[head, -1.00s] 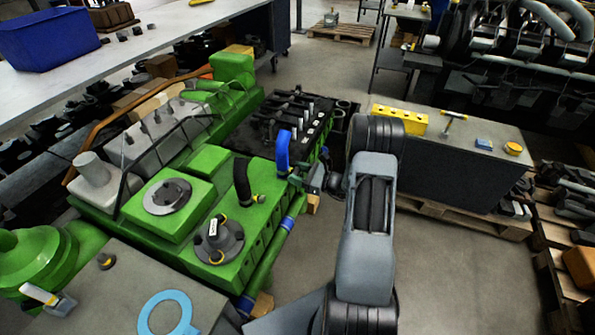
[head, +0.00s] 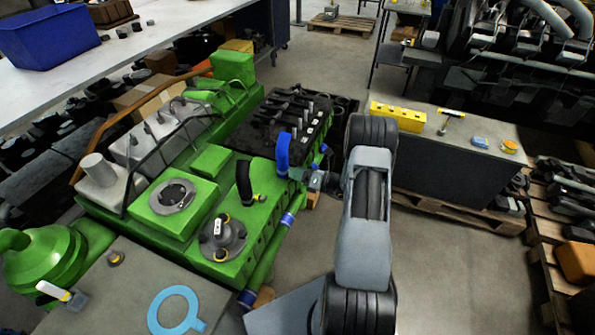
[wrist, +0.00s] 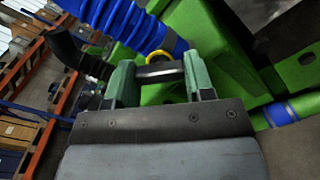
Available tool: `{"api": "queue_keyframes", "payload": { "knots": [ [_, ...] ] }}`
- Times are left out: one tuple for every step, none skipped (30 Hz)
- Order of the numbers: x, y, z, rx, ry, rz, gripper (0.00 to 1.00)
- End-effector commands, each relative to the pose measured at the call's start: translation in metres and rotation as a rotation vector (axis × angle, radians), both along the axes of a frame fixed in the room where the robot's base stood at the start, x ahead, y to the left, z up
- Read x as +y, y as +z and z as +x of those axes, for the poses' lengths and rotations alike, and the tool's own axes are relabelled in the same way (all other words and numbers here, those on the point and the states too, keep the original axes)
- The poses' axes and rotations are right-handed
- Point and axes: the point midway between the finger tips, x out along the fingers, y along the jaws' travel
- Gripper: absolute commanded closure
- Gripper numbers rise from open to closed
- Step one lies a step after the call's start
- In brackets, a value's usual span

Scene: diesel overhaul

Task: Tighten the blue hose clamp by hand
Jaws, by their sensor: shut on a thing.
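The blue hose (head: 282,152) stands bent on the green engine (head: 262,172). In the wrist view the ribbed blue hose (wrist: 125,20) crosses the top, just beyond my fingers. A yellow ring, part of the clamp (wrist: 158,56), shows at the hose's lower end between my fingertips. My gripper (wrist: 160,76) has its two green fingers a short way apart, shut on the clamp's small grey piece. In the head view my gripper (head: 297,174) reaches the hose's foot from the right; the clamp is mostly hidden there.
A black hose (head: 244,182) with a yellow clamp stands left of the blue hose. A flanged grey fitting (head: 222,238) sits nearer on the engine. A bench (head: 450,165) with a yellow block (head: 397,116) stands right of my arm. Open floor (head: 450,265) lies at the lower right.

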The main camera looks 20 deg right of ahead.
Motion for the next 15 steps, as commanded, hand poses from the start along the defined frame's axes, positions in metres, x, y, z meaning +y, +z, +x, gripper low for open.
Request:
{"api": "queue_keyframes", "payload": {
  "knots": [
    [-0.0019, 0.0, -0.0009, 0.021, -0.005, 0.02, 0.75],
    [-0.002, 0.0001, -0.0009, 0.031, -0.005, 0.031, 0.75],
    [-0.002, 0.0, -0.0009, 0.045, -0.005, 0.046, 0.75],
    [-0.0021, -0.0001, -0.0008, 0.053, -0.005, 0.055, 0.75],
    [-0.0021, -0.0001, -0.0007, 0.06, -0.006, 0.064, 0.75],
    [-0.0021, -0.0001, -0.0007, 0.07, -0.006, 0.075, 0.75],
    [-0.0021, -0.0003, -0.0007, 0.077, -0.006, 0.082, 0.75],
    [-0.0022, -0.0004, -0.0007, 0.083, -0.006, 0.089, 0.75],
    [-0.0022, -0.0005, -0.0007, 0.09, -0.006, 0.097, 0.75],
    [-0.0022, -0.0006, -0.0008, 0.094, -0.006, 0.101, 0.75],
    [-0.0023, -0.0006, -0.0008, 0.098, -0.006, 0.105, 0.75],
    [-0.0023, -0.0008, -0.0008, 0.104, -0.006, 0.111, 0.75],
    [-0.0022, -0.0009, -0.0008, 0.106, -0.006, 0.114, 0.75],
    [-0.0023, -0.0009, -0.0007, 0.108, -0.006, 0.116, 0.75],
    [-0.0022, -0.001, -0.0008, 0.111, -0.006, 0.119, 0.75]
  ]
}}
